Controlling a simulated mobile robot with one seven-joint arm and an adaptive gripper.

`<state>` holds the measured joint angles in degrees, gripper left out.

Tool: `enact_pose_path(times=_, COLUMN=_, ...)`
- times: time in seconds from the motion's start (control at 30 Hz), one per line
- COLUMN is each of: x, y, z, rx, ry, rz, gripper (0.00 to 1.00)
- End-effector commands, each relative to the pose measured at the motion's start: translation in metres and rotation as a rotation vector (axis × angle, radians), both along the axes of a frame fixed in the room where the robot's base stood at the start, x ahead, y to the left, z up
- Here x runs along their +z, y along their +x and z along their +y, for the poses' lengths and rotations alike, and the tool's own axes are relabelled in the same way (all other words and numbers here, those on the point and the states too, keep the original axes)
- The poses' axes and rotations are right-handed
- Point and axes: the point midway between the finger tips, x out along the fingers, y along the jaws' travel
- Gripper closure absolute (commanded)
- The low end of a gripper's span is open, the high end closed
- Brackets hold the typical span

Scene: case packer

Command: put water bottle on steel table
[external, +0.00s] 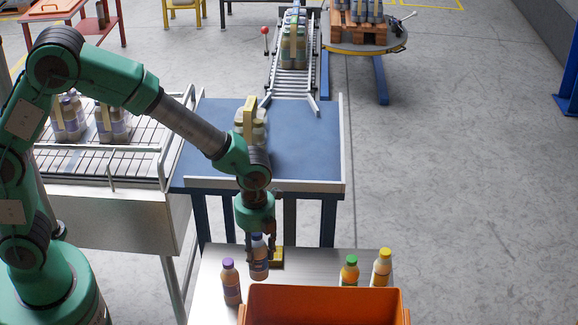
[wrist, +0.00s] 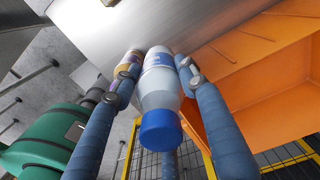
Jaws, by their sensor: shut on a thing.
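The water bottle, clear with a blue cap, is upright in my gripper (external: 259,256). In the external view the bottle (external: 259,268) is over the steel table (external: 215,262), just right of a purple-capped bottle (external: 231,284). In the wrist view the water bottle (wrist: 160,90) sits between the two blue-grey fingers of my gripper (wrist: 158,68), which are shut on it. The steel table also shows in the wrist view (wrist: 140,22). I cannot tell whether the bottle's base touches the table.
An orange crate (external: 325,292) stands at the front of the steel table. A green-capped bottle (external: 349,272) and a yellow-capped bottle (external: 381,269) stand to the right. A yellow item (external: 277,257) is close behind the gripper. A blue-topped table (external: 300,150) lies beyond.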

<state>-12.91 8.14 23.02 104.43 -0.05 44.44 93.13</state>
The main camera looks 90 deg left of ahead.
Motion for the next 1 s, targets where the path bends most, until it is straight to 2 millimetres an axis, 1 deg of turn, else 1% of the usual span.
enact_pose_path(times=0.03, x=-0.017, y=-0.001, z=0.0, rx=0.0, ry=-0.001, rz=0.004, gripper=0.93)
enact_pose_path(times=0.1, x=-0.035, y=0.0, z=0.0, rx=0.0, ry=0.0, rz=0.002, gripper=0.93)
enact_pose_path(times=0.2, x=-0.055, y=0.0, z=0.0, rx=0.0, ry=0.0, rz=0.0, gripper=0.93)
enact_pose_path(times=0.3, x=-0.066, y=0.001, z=0.0, rx=0.0, ry=0.0, rz=0.0, gripper=0.93)
enact_pose_path(times=0.43, x=-0.071, y=0.001, z=0.0, rx=0.0, ry=0.0, rz=-0.002, gripper=0.93)
enact_pose_path(times=0.77, x=-0.071, y=0.001, z=0.0, rx=0.0, ry=0.0, rz=-0.002, gripper=0.93)
enact_pose_path(times=0.87, x=-0.072, y=0.004, z=0.001, rx=0.0, ry=0.0, rz=-0.002, gripper=0.93)
enact_pose_path(times=1.0, x=-0.073, y=0.014, z=0.003, rx=0.0, ry=0.0, rz=-0.001, gripper=0.93)
